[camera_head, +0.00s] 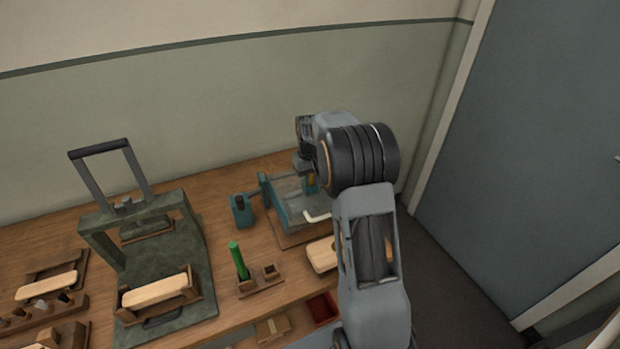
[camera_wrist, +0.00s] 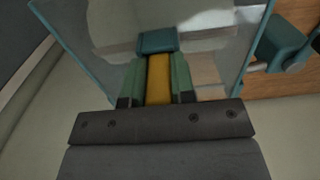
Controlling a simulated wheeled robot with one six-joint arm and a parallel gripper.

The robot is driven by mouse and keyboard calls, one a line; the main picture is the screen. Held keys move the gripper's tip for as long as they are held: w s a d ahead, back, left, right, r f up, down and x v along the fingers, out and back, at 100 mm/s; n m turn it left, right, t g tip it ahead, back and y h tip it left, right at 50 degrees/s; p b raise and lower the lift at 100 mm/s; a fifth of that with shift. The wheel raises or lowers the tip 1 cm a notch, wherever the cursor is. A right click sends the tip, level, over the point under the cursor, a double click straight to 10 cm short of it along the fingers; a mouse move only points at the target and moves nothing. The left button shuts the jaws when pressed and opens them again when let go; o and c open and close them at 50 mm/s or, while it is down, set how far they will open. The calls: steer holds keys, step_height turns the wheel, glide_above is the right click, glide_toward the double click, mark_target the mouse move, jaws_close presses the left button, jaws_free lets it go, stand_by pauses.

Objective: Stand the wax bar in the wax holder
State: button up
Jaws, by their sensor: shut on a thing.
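My gripper (camera_wrist: 156,78) is shut on the amber wax bar (camera_wrist: 158,80), which lies between its two green finger pads in the wrist view. The bar's far end meets a small teal block (camera_wrist: 157,41), perhaps the wax holder; I cannot tell whether the bar is inside it or only in front of it. In the head view a sliver of the wax bar (camera_head: 311,181) shows under my wrist, beside the teal-framed machine (camera_head: 290,213). My arm hides much of that spot.
A clear panel (camera_wrist: 215,35) stands close to my gripper. A teal box (camera_head: 241,212) is left of the machine. A wooden stand (camera_head: 260,287) holds a green stick (camera_head: 239,262) beside an open socket. A green press (camera_head: 165,270) stands further left. A wooden block (camera_head: 322,255) lies in front.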

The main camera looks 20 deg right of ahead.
steer(key=o, duration=1)
steer(key=shift+o, duration=0.4)
steer(key=shift+f, duration=0.1)
steer(key=o, duration=0.3)
steer(key=shift+r+p, duration=2.6)
steer(key=shift+r, duration=0.95)
